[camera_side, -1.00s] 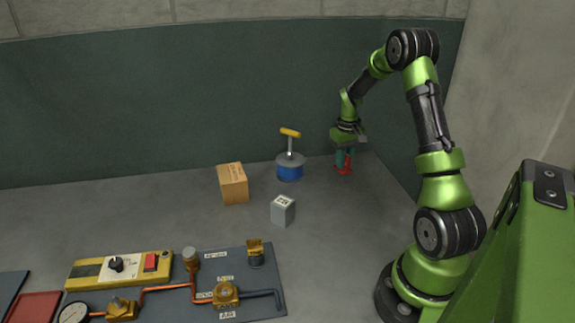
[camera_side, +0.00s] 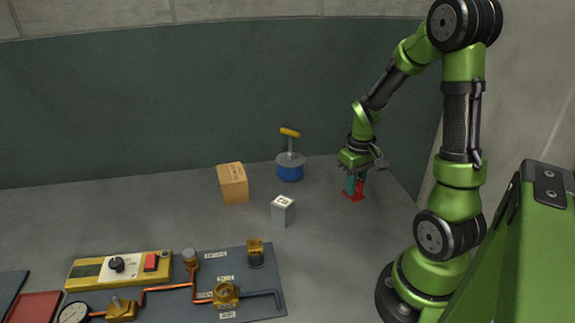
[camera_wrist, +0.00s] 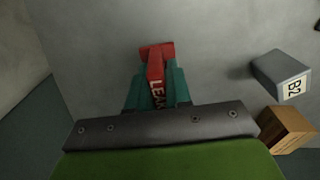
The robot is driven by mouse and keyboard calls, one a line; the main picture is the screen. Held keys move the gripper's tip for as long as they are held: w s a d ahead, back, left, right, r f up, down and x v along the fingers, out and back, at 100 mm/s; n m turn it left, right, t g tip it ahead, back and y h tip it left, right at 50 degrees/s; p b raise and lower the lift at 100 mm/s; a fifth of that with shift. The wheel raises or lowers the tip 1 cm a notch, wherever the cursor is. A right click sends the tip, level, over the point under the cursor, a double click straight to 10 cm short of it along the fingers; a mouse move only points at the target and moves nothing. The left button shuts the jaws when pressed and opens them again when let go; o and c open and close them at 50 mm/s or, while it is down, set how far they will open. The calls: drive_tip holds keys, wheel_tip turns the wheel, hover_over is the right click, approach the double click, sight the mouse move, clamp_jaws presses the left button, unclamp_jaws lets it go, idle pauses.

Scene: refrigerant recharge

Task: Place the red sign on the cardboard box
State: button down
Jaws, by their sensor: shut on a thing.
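The red sign (camera_side: 357,191) is held between the teal fingers of my gripper (camera_side: 352,184), at the right of the work area in the side view. In the wrist view the red sign (camera_wrist: 157,66) shows white lettering that begins "LEA", and my gripper's fingers (camera_wrist: 157,90) close on it from both sides. I cannot tell whether the sign's base touches the table. The cardboard box (camera_side: 233,184) stands left of my gripper, apart from it. The box (camera_wrist: 287,128) also shows at the right edge of the wrist view.
A grey block (camera_side: 283,211) marked B2 stands between the box and my gripper. A blue canister with a yellow handle (camera_side: 290,166) stands behind it. A panel with copper pipes (camera_side: 235,285) lies at the front left. Bare table surrounds the box's front.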

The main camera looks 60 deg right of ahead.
drive_tip(key=shift+m, duration=0.6)
drive_tip(key=w+a+r, duration=0.2)
drive_tip(key=w+a, duration=0.2)
drive_tip(key=w+a+r, duration=0.2)
drive_tip(key=w+a, duration=0.1)
drive_tip(key=a, duration=0.2)
drive_tip(key=w+a+r, duration=0.2)
drive_tip(key=w+a, duration=0.2)
drive_tip(key=a, duration=0.1)
drive_tip(key=shift+w+r, duration=0.3)
drive_tip(key=shift+r, duration=0.05)
drive_tip(key=shift+w+a+r+m, duration=0.15)
drive_tip(key=shift+r+m, duration=0.15)
drive_tip(key=shift+m, duration=0.2)
drive_tip(key=shift+r+m, duration=0.1)
drive_tip(key=shift+m, duration=0.6)
hover_over(243, 178)
drive_tip(key=shift+w+f, duration=0.1)
drive_tip(key=shift+f, duration=2.4)
